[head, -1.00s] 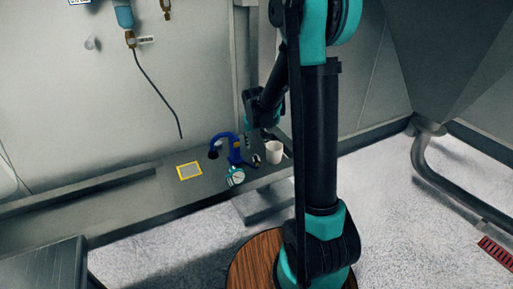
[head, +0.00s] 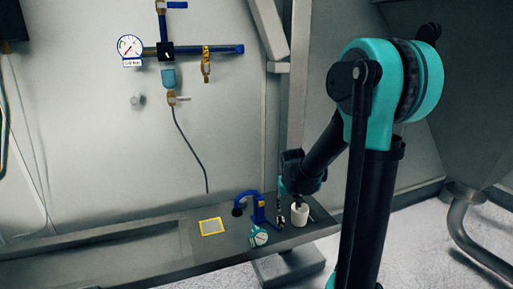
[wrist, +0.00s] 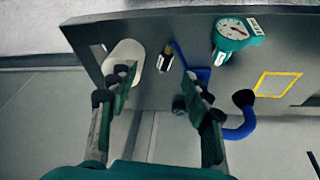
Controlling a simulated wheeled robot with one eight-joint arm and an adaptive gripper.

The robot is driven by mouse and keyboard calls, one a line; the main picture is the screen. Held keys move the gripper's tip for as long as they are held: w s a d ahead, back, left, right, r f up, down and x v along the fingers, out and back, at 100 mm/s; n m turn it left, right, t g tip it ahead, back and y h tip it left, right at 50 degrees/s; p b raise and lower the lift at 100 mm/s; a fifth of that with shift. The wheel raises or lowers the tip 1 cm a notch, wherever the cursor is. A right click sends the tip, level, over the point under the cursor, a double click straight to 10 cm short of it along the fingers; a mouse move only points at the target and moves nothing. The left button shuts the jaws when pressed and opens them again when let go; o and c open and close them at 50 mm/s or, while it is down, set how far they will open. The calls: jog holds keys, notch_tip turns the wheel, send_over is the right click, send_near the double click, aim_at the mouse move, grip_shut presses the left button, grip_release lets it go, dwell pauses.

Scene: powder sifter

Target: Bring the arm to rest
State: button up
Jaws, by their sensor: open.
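My gripper (head: 289,208) is low over the right part of the grey ledge (head: 160,250), in front of the wall. Its two fingers are spread with nothing between them, as the wrist view also shows (wrist: 160,85). A white cup (head: 300,218) stands on the ledge right by the gripper. In the wrist view the left finger partly overlaps the cup (wrist: 124,56); I cannot tell whether they touch.
A blue clamp-like tool (head: 259,212) and a teal dial gauge (head: 259,237) are on the ledge left of the gripper. A yellow-framed square (head: 212,227) lies further left. A thin hose (head: 190,150) hangs above. The ledge's left part is clear.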

jog(key=s+d+f, duration=0.1)
jog(key=s, duration=0.9)
jog(key=s+d, duration=0.2)
jog(key=s, duration=0.9)
jog(key=shift+s+d+f+t+y, duration=0.2)
jog(key=shift+f+t+y, duration=0.1)
jog(key=shift+f, duration=0.05)
